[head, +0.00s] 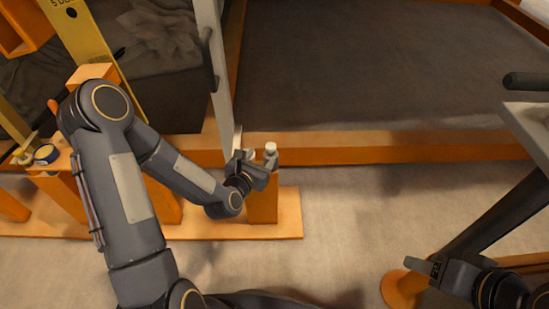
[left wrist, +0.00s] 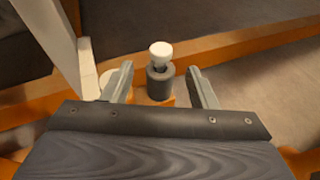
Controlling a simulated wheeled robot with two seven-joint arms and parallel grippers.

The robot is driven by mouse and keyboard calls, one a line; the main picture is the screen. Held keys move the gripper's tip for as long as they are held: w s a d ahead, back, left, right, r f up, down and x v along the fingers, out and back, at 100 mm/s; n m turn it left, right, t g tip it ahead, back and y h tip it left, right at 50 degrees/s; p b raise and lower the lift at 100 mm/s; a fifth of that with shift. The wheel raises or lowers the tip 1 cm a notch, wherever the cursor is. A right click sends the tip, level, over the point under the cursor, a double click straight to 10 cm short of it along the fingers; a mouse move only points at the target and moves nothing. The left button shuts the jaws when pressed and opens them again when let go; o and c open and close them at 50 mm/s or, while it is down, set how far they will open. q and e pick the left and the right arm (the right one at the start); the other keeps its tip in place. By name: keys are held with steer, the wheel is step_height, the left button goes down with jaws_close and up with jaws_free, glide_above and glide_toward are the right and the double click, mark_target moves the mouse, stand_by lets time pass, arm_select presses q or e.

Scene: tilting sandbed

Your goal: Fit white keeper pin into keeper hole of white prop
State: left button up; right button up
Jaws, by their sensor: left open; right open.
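The white keeper pin (left wrist: 160,50) shows its white head above a dark grey cylindrical holder (left wrist: 160,86); in the head view the pin (head: 271,147) stands upright on an orange post. My left gripper (left wrist: 160,70) is open, with one finger on each side of the pin and a gap to both. In the head view my left gripper (head: 256,160) is at the post top. The white prop (head: 215,70) is a long bar leaning down to just left of the gripper; its lower part (left wrist: 50,32) shows in the left wrist view. I cannot make out its keeper hole. My right gripper (head: 424,264) is open and empty at lower right.
An orange-framed dark sandbed (head: 370,60) fills the back. The orange post (head: 262,205) stands on an orange base plate (head: 285,218). The floor right of the post is clear.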

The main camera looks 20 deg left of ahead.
mark_target(269, 147)
arm_select(q)
steer(key=shift+n, duration=0.4)
steer(key=b+x, duration=0.1)
steer(key=x, duration=0.7)
steer(key=shift+w+d+f+b, duration=0.1)
steer(key=shift+w+b, duration=0.2)
steer(key=shift+b, duration=0.1)
steer(key=c, duration=1)
